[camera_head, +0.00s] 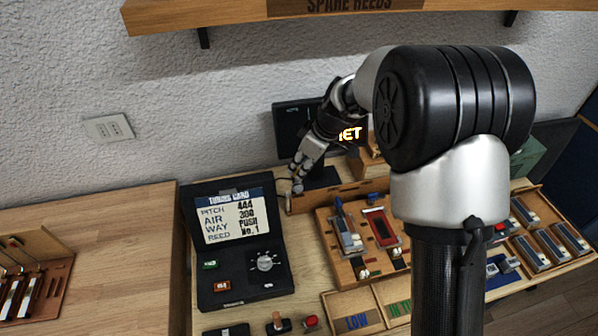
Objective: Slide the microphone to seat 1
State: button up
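My gripper (299,174) reaches down behind the wooden action tray (330,222), at the left end of an upright wooden strip (345,194). A small post-like piece (289,203) stands just below the fingertips; it may be the microphone, but it is too small to be sure. The fingers are close around or against its top. I cannot tell whether they grip it. No seat number is readable, and my arm hides much of the right side.
A black case with a tuning card (232,217) and a dial stands left of the gripper. A dark screen (292,125) is behind it. Reed pieces, including a red one (381,227), lie in the tray. Labelled bins (357,322) are in front. A shelf (200,14) hangs above.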

aim_at(296, 183)
jog(key=shift+x, duration=1.2)
jog(key=shift+c, duration=0.5)
grip_shut()
